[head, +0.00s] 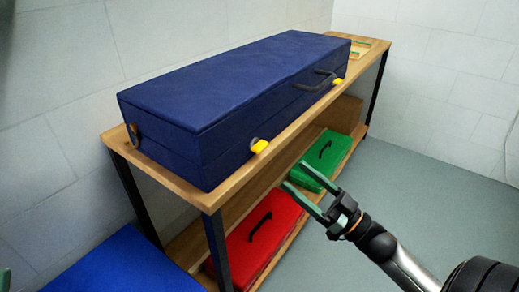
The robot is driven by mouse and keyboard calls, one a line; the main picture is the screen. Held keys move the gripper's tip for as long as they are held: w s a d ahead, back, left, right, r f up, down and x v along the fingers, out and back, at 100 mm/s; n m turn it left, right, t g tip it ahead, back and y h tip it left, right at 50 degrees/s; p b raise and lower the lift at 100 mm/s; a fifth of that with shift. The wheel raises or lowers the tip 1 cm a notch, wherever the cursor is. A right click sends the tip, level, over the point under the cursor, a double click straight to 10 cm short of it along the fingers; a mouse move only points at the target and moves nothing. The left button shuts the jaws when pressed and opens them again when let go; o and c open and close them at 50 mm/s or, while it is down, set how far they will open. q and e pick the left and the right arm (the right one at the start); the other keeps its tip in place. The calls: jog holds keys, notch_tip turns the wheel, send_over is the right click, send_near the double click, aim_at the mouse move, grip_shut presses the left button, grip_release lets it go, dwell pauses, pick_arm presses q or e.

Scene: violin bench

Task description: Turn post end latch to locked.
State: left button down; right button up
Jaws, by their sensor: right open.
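A long dark blue case (225,95) lies closed on the wooden bench top. Its front has a yellow latch (260,147) with a pale round plate near the left corner, and another yellow latch (339,82) toward the far right end. A black handle (315,81) sits between them. I cannot tell which latch is the post end one, or whether either is locked. My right gripper (294,175) is open and empty, in front of the bench, below and right of the nearer latch, apart from the case. Only a green tip, seemingly my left gripper (4,279), shows at the lower left edge.
The wooden bench (213,196) has dark legs. A red case (255,238) and a green case (325,158) lie on its lower shelf. A blue surface (120,265) is at the lower left. The grey floor (430,190) at right is clear.

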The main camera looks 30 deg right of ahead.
aim_at(259, 146)
jog(key=b+x, duration=0.1)
jog(key=x, duration=0.9)
grip_shut()
dwell(0.5)
